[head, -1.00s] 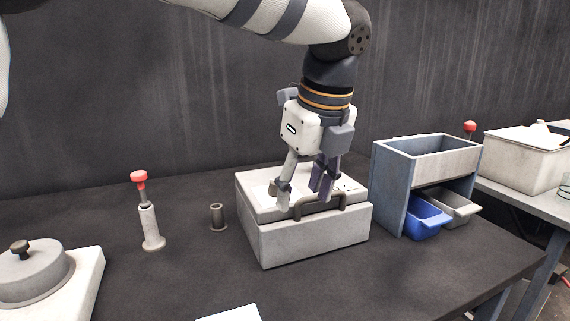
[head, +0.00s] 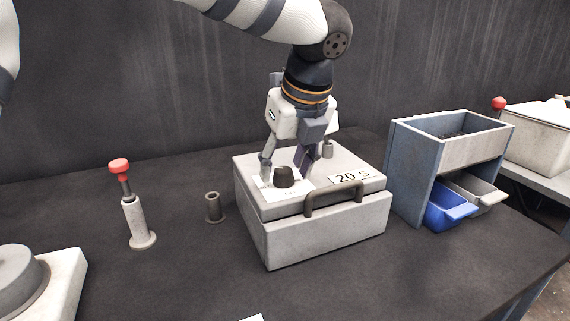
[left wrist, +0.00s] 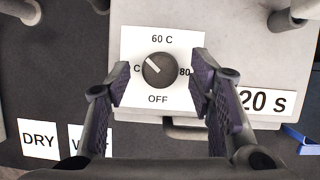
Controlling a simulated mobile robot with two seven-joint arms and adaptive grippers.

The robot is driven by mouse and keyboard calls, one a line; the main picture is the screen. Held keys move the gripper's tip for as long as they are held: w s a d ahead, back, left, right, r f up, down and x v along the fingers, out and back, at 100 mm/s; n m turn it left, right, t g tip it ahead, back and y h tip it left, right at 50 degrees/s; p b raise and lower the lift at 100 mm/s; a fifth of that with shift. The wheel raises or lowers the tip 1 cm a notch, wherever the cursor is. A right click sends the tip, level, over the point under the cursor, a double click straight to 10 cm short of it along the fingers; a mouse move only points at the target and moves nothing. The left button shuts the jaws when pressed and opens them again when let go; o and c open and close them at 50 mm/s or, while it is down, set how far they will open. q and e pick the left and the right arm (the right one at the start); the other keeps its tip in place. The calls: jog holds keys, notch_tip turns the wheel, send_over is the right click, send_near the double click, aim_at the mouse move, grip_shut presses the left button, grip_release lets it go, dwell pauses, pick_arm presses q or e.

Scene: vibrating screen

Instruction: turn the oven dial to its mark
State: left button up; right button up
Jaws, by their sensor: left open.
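The oven (head: 325,238) is a pale grey box with a dark front handle (head: 333,198), standing on the dark table. Its dial (head: 284,177) is a dark round knob on a white plate on the lid. In the left wrist view the dial (left wrist: 158,70) has a light pointer line aimed to the upper left. The plate reads "60 C" above, "80" at right, "OFF" below, and a partly hidden "C" label at left. My left gripper (head: 284,172) points down over the lid. In the left wrist view its open fingers (left wrist: 160,85) stand either side of the dial, apart from it.
A "20 S" label (head: 348,178) lies on the lid at right. A red-topped post (head: 138,222) and a short cup (head: 213,207) stand left of the oven. A blue-grey frame with bins (head: 405,175) stands close at right. "DRY" (left wrist: 38,139) and another label lie nearby.

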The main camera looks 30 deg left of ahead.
pick_arm(q)
jog(key=shift+w+a+f, duration=0.1)
jog(key=shift+f, duration=0.1)
jog(key=c, duration=1.1)
